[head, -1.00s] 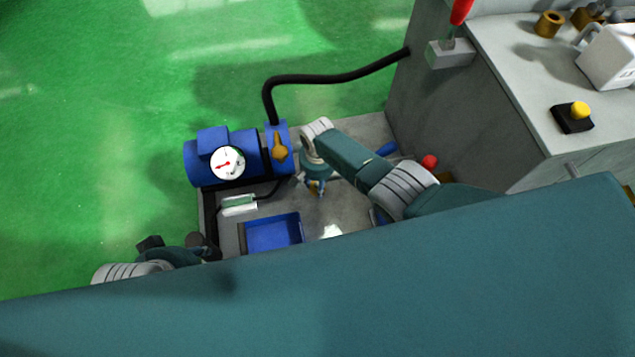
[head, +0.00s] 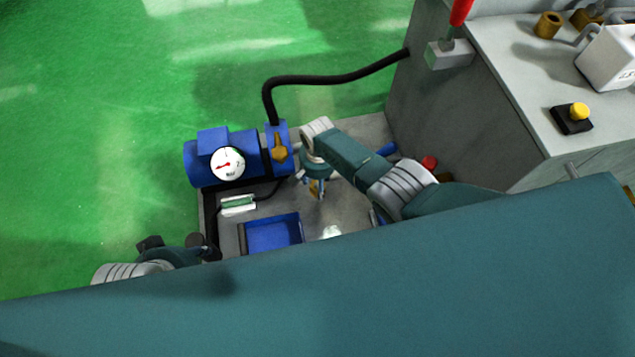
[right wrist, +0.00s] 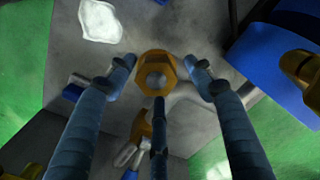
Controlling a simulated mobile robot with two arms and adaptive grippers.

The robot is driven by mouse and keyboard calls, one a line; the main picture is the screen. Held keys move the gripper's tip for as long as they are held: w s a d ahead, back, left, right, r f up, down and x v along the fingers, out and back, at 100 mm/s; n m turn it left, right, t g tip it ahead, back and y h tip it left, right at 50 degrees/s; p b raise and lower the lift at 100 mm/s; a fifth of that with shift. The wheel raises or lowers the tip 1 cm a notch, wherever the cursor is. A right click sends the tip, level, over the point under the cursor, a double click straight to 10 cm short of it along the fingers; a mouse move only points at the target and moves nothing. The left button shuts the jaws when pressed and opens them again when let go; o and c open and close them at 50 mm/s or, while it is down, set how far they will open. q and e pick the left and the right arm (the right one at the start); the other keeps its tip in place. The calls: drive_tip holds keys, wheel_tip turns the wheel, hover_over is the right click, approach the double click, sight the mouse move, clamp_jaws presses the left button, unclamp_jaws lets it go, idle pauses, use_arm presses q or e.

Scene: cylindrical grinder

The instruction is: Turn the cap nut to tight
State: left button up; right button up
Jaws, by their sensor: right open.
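The brass hexagonal cap nut (right wrist: 157,72) shows in the upper middle of the right wrist view. My right gripper (right wrist: 162,66) is open, with one finger to the left of the nut, one to the right and a third just below it. Gaps show between the side fingers and the nut. In the head view my right gripper (head: 317,186) points down over the grey base plate, with a bit of brass between its fingers. My left gripper (head: 207,247) is at the lower left, dark and partly hidden, apart from the nut.
A blue pump (head: 222,158) with a white gauge (head: 228,163) and a brass lever (head: 279,147) stands left of my right arm. A blue tray (head: 273,232) lies on the base plate. A black hose (head: 330,78) runs to the grey machine (head: 470,120).

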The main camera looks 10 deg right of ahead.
drive_tip(key=shift+s, duration=0.1)
wheel_tip(320, 180, up, 12)
idle(0.7)
idle(0.4)
